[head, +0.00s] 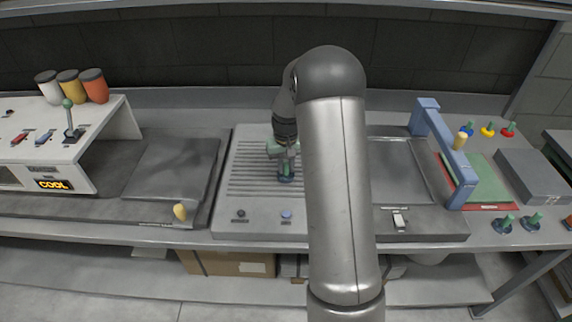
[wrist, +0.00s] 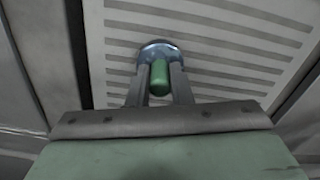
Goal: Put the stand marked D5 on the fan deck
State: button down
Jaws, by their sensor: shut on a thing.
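My gripper (head: 284,160) is shut on a small stand with a round dark blue base (head: 286,178) and a green post. It is over the slatted grey deck (head: 248,185) in the middle of the bench, which I take for the fan deck. In the wrist view the green post (wrist: 160,78) is between the two fingers (wrist: 158,84), with the blue base beyond their tips against the pale slats (wrist: 225,50). I cannot tell whether the base touches the deck. No D5 mark is readable on it.
Similar green-post stands (head: 503,223) (head: 532,221) are at the right front. Blue, yellow and red ones (head: 488,131) are at the back right. A blue bridge frame (head: 440,150) stands right of the deck. A white COOL unit (head: 75,150) is at left. My arm hides part of the deck.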

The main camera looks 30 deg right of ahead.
aim_at(286, 164)
jog(key=shift+f, duration=0.1)
jog(key=c, duration=1.7)
grip_release()
jog(key=shift+f, duration=0.15)
jog(key=o, duration=0.4)
notch_tip(286, 164, up, 12)
jog(key=b, duration=0.2)
jog(key=s+a+r+n, duration=0.1)
jog(key=s+a+r, duration=0.3)
jog(key=s+a, duration=0.75)
jog(key=s+a+f+n, duration=0.1)
jog(key=s+a, duration=0.1)
jog(key=s, duration=0.7)
jog(key=s+a+f, duration=0.2)
jog(key=s, duration=0.7)
jog(key=shift+s+a+f+n+t, duration=0.25)
jog(key=shift+s+a+n+t, duration=0.05)
jog(key=shift+s+a+n, duration=0.1)
